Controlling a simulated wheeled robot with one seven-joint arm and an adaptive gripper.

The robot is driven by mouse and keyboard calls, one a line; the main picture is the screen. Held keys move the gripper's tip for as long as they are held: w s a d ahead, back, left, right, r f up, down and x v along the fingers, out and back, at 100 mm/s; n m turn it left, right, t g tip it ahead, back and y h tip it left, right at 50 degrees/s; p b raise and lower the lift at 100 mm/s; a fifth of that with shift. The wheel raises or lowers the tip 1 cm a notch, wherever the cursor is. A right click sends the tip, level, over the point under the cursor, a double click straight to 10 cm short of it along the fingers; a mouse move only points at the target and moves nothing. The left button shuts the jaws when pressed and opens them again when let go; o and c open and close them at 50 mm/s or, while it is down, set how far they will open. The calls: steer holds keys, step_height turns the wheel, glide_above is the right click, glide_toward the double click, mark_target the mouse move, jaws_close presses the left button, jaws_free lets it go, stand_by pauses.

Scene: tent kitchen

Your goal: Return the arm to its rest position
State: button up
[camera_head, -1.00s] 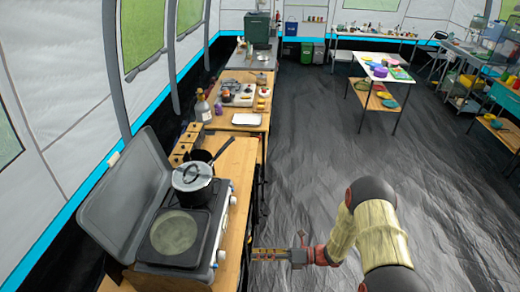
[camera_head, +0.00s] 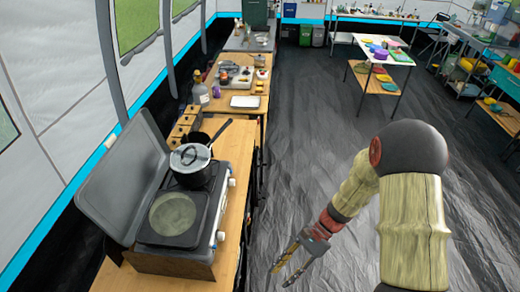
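My arm rises from the lower right of the head view, bent at a dark joint. My gripper (camera_head: 286,272) hangs over the dark floor, right of the wooden counter and apart from it. Its two fingers are spread with a gap between them. Nothing shows between the fingers.
A wooden counter (camera_head: 234,215) runs along the left with a camp stove (camera_head: 210,232), its lid up. A lidded pot (camera_head: 192,165) sits on the stove's rear burner. A white tray (camera_head: 245,101) lies farther back. The dark floor (camera_head: 300,140) in the middle is clear. Tables stand at the far right.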

steer(key=s+d+r+n+t+h+b, duration=0.2)
steer(key=d+r+n+t, duration=0.1)
steer(key=r, duration=0.5)
steer(key=s+d+r+n+t+h+b, duration=0.2)
steer(key=d+r+n+t+h, duration=0.1)
steer(key=r, duration=0.6)
steer(key=s+d+r+n+t+h+b, duration=0.2)
steer(key=d+r+n+t, duration=0.3)
steer(key=r, duration=0.3)
steer(key=shift+d+r+n+t+h, duration=0.15)
steer(key=shift+r+n+t+h, duration=0.2)
steer(key=shift+h, duration=0.35)
steer(key=shift+w+f, duration=0.1)
steer(key=shift+w, duration=0.05)
steer(key=shift+c, duration=0.4)
